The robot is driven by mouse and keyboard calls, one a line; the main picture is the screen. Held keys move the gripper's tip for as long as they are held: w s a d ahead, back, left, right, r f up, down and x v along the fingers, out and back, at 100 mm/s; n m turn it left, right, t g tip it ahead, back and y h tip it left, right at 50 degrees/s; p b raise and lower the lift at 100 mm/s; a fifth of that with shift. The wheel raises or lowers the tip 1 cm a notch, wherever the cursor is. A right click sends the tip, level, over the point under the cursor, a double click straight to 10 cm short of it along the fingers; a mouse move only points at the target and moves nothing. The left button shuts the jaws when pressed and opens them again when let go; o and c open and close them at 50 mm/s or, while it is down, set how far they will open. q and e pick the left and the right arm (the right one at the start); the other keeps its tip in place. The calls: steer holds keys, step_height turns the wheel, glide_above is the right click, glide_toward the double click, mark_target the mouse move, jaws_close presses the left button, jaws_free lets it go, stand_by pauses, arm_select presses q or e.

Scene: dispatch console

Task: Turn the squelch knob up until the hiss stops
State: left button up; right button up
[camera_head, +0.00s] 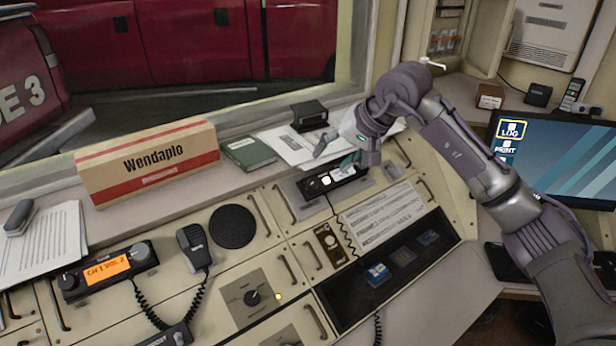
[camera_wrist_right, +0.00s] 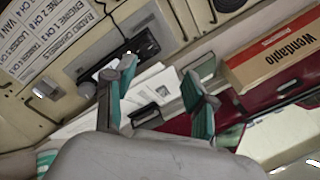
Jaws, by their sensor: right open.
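No knob carries a readable squelch label, so I cannot tell which one it is. A dark knob (camera_head: 252,298) sits on a square grey plate in the head view, with a small yellow light beside it. The radio (camera_head: 105,270) at the left has an orange "CH 1 VOL" display and a knob at each end. A small brown panel (camera_head: 328,242) also bears round controls. My left gripper is out of view.
A box marked Wendaplo (camera_head: 148,165), a green book (camera_head: 248,153) and papers lie on the window ledge. A hand microphone (camera_head: 194,245) with a coiled cord and a round speaker (camera_head: 233,226) are on the console. A monitor (camera_head: 560,160) stands right, beyond my right arm.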

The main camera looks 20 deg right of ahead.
mark_target(315, 183)
steer(key=shift+h, duration=0.5)
steer(key=x, duration=0.4)
steer(key=d+p+x, duration=0.1)
steer(key=x, duration=0.3)
steer(key=p+x, duration=0.1)
steer(key=x, duration=0.4)
steer(key=shift+w+d, duration=0.25)
